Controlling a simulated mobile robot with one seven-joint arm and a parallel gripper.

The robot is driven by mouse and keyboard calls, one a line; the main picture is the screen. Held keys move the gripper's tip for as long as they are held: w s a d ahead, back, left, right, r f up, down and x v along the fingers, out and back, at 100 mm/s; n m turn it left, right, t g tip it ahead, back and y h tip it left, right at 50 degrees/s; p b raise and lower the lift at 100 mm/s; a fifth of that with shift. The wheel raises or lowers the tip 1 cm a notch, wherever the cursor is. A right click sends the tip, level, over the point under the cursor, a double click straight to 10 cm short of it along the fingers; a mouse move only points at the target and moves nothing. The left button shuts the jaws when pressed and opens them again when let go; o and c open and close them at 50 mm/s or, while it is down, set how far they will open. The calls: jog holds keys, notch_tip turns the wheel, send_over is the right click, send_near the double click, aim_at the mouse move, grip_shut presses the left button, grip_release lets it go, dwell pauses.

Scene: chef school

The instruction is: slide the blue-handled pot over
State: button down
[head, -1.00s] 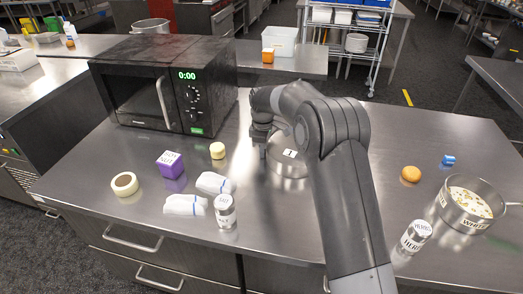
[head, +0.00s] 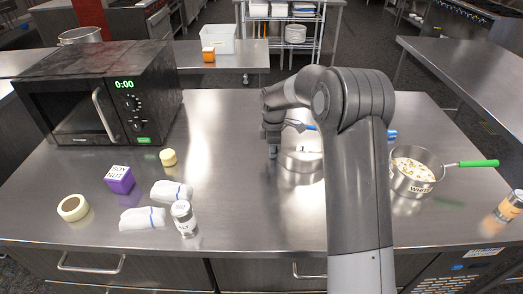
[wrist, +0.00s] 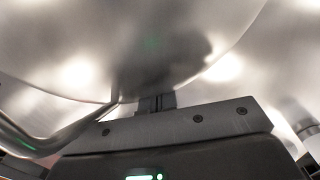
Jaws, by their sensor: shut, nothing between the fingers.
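The steel pot (head: 300,160) stands on the steel counter, partly hidden behind my arm. A bit of blue handle (head: 310,127) shows at its far side; the rest is hidden. My gripper (head: 272,153) is shut and empty, pointing down at the pot's left side. In the wrist view the shut fingers (wrist: 156,103) are close against a large shiny curved surface, seemingly the pot's wall (wrist: 90,50). I cannot tell whether they touch.
A pot with a green handle (head: 413,180) and a small blue thing (head: 392,134) are right of my arm. A shaker (head: 183,218), folded cloths (head: 143,218), purple box (head: 119,180), tape roll (head: 72,208) and microwave (head: 98,97) are left.

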dwell(0.3)
jog(key=a, duration=0.4)
jog(key=shift+a+r, duration=0.1)
jog(key=shift+r, duration=0.3)
notch_tip(320, 180, up, 9)
jog(key=s+d+r+m+t, duration=0.1)
jog(key=s+d+r+m, duration=0.3)
jog(key=s+r, duration=0.4)
jog(key=s+d+r+m+t, duration=0.1)
jog(key=s+d+r+m, duration=0.2)
jog(key=s, duration=0.3)
jog(key=s+d+r+m+t, duration=0.1)
jog(key=s+d+r+m, duration=0.15)
jog(key=s, duration=0.25)
jog(key=s+d+f+m+t, duration=0.1)
jog(key=s+d+m, duration=0.2)
jog(key=s, duration=0.6)
jog(key=s+d+f+m+t, duration=0.1)
jog(key=s+d+m, duration=0.2)
jog(key=s, duration=0.7)
jog(key=shift+s+f+m+t, duration=0.25)
jog(key=shift+s+m+t, duration=0.05)
jog(key=shift+m, duration=0.95)
jog(key=c, duration=2.1)
grip_release()
